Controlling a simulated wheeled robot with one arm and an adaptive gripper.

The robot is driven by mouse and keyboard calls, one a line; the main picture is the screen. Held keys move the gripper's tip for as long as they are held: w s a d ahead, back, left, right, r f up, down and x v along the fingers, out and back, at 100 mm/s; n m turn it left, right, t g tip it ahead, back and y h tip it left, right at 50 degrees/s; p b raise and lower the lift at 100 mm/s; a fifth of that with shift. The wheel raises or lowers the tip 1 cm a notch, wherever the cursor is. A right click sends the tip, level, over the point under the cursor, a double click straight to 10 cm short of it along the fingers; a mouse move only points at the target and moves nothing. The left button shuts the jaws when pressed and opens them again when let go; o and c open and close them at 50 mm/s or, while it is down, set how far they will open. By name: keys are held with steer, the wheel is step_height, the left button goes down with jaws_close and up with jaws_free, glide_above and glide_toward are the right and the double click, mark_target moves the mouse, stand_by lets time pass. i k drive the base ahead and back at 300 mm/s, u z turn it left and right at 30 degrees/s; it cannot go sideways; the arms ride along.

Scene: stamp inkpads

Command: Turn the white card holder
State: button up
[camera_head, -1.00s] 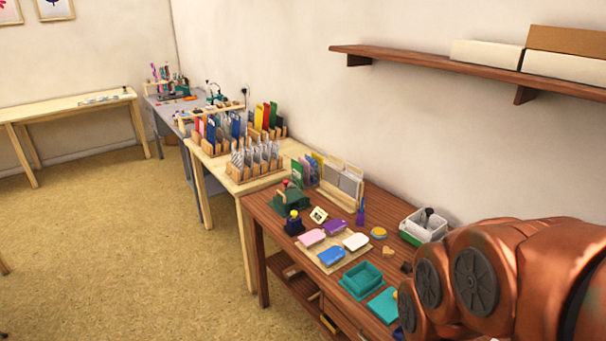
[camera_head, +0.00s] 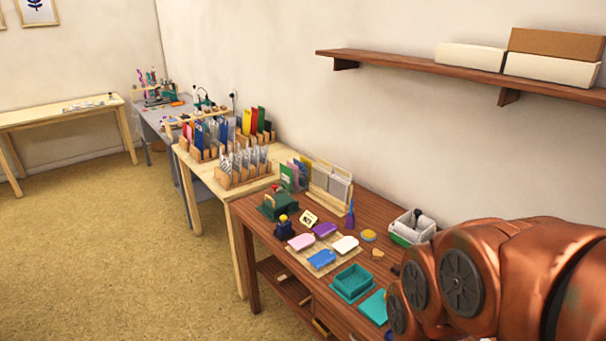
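No thing in the head view is plainly a white card holder. A small cream card with dark marks (camera_head: 308,218) stands tilted on the brown table behind the coloured tags. Near the wall, a light wooden rack (camera_head: 322,202) holds grey-white cards or sheets upright. I cannot tell which of these the task means. My copper-coloured arm fills the lower right and hides the table's right end. My gripper is not in view.
On the brown table (camera_head: 245,212) are a green stamp press (camera_head: 278,206), a dark blue bottle-like item (camera_head: 284,228), coloured tags on a pale board, a teal tray (camera_head: 352,283) and a white-green bin (camera_head: 412,228). A wall shelf (camera_head: 425,68) hangs above. The floor at left is clear.

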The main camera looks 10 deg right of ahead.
mark_target(420, 229)
steer(key=k, duration=0.35)
steer(key=u, duration=0.75)
steer(key=i, duration=0.95)
steer(key=z, duration=0.55)
steer(key=i, duration=0.5)
steer(key=z, duration=0.35)
